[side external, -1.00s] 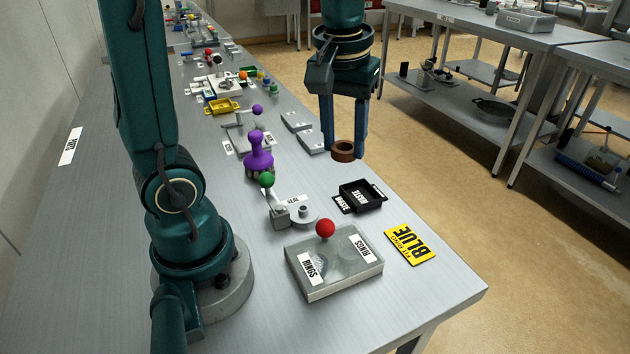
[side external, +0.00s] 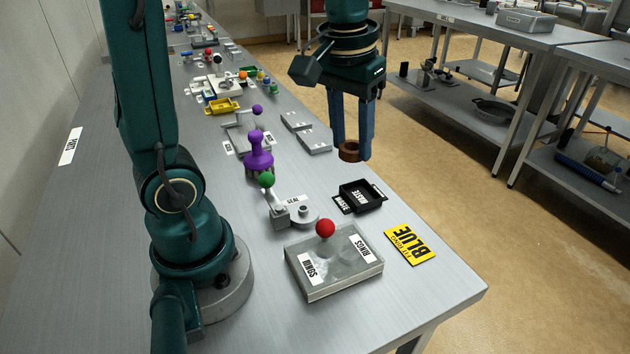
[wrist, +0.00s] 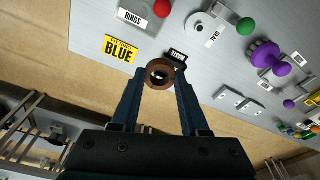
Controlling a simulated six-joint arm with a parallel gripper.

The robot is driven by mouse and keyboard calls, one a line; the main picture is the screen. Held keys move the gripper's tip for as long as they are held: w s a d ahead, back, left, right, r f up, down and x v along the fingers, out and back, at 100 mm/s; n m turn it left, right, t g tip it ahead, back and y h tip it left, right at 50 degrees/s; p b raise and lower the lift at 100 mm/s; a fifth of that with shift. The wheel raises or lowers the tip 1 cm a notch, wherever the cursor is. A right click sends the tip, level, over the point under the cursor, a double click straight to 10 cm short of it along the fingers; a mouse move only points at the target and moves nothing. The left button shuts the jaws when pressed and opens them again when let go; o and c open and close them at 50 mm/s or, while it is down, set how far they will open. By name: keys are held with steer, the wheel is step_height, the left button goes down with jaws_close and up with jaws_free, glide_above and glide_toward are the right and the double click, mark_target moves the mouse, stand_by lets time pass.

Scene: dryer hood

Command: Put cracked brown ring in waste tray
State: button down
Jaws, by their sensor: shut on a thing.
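The brown ring (side external: 348,151) is held between the fingertips of my gripper (side external: 351,150), above and behind the waste tray in the side external view. In the wrist view the ring (wrist: 160,73) sits between the two blue fingers (wrist: 161,78), its hole facing the camera. A crack cannot be made out. The black waste tray (side external: 345,206) stands on the bench, empty as far as I can see. In the wrist view the tray (wrist: 177,57) is just beyond the ring and partly hidden by it.
A grey box with a red knob (side external: 325,229) and a yellow BLUE sign (side external: 410,244) stand near the tray. A seal fixture with a green ball (side external: 267,180) and a purple handle (side external: 258,150) are to its left. Grey blocks (side external: 314,140) lie behind.

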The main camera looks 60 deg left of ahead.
steer(key=s+a+f+n+g, duration=0.1)
steer(key=s+a+n, duration=0.5)
steer(key=n, duration=0.7)
steer(key=s+a+f+n+g, duration=0.2)
steer(key=s+a+n, duration=0.5)
steer(key=n, duration=0.7)
steer(key=shift+s+a+f, duration=0.25)
steer(key=shift+a+f, duration=0.25)
steer(key=shift+a, duration=0.05)
glide_above(304, 208)
step_height(304, 208, down, 7)
steer(key=shift+r, duration=0.1)
steer(key=shift+w+d+f, duration=0.1)
steer(key=shift+f, duration=1.8)
steer(key=shift+f, duration=0.15)
